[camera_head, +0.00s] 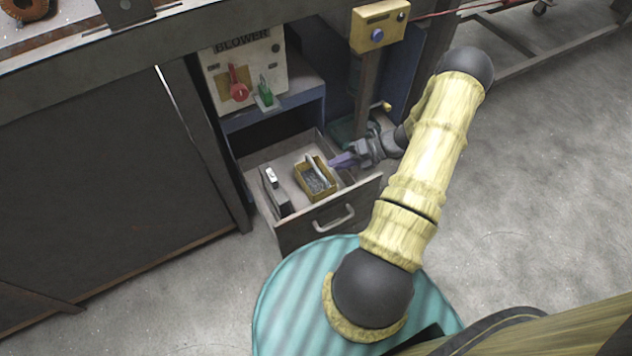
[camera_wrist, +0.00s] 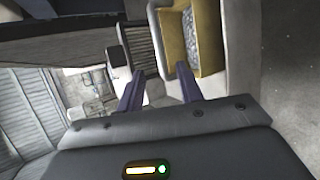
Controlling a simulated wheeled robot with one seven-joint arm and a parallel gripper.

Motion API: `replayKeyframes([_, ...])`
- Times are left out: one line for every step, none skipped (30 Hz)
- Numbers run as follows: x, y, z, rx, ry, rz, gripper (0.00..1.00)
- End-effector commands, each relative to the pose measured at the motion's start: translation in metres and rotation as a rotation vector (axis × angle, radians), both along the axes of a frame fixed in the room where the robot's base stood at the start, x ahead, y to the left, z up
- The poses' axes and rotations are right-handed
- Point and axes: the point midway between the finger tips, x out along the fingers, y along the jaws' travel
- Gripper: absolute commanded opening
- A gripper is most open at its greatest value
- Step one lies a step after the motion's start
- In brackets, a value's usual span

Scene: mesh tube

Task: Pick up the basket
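The basket (camera_head: 319,196) is a small yellow box with grey bits inside and a pale handle-like strip across its top. It sits in the open drawer (camera_head: 335,216). In the wrist view the basket (camera_wrist: 176,45) is at the upper middle, partly cut off by the top edge. My gripper (camera_head: 338,161) is just right of the basket in the head view, near the drawer's right side. I cannot tell whether a finger touches the basket.
A grey and black item (camera_head: 275,192) lies in the drawer left of the basket. The drawer handle (camera_head: 334,219) is at the front. Above stands the blower panel (camera_head: 245,72) with red and green switches. A yellow control box (camera_head: 379,26) is on a post.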

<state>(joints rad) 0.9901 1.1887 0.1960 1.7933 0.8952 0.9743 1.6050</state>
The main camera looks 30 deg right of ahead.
Motion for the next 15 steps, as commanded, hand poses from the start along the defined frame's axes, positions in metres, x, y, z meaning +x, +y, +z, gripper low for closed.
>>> replayKeyframes([0.003,0.007,-0.008,0.001,0.001,0.0,0.36])
replayKeyframes([0.004,0.011,-0.011,0.002,-0.001,0.0,0.36])
replayKeyframes([0.007,0.017,-0.015,0.001,0.001,0.0,0.36])
replayKeyframes([0.008,0.02,-0.017,0.001,0.0,-0.001,0.36])
replayKeyframes([0.01,0.023,-0.019,0.001,-0.001,-0.002,0.36])
replayKeyframes([0.012,0.027,-0.022,-0.001,-0.001,-0.003,0.36])
replayKeyframes([0.013,0.03,-0.023,0.0,-0.001,-0.002,0.36])
replayKeyframes([0.014,0.032,-0.024,0.0,-0.001,-0.002,0.36])
replayKeyframes([0.015,0.034,-0.024,-0.001,-0.001,-0.003,0.36])
replayKeyframes([0.015,0.035,-0.025,-0.001,-0.001,-0.003,0.36])
replayKeyframes([0.015,0.035,-0.025,-0.001,0.0,-0.003,0.36])
replayKeyframes([0.016,0.035,-0.024,-0.001,0.0,-0.003,0.36])
replayKeyframes([0.016,0.035,-0.024,-0.001,0.0,-0.003,0.36])
replayKeyframes([0.016,0.035,-0.024,-0.001,0.0,-0.003,0.36])
replayKeyframes([0.016,0.035,-0.024,-0.001,0.0,-0.003,0.36])
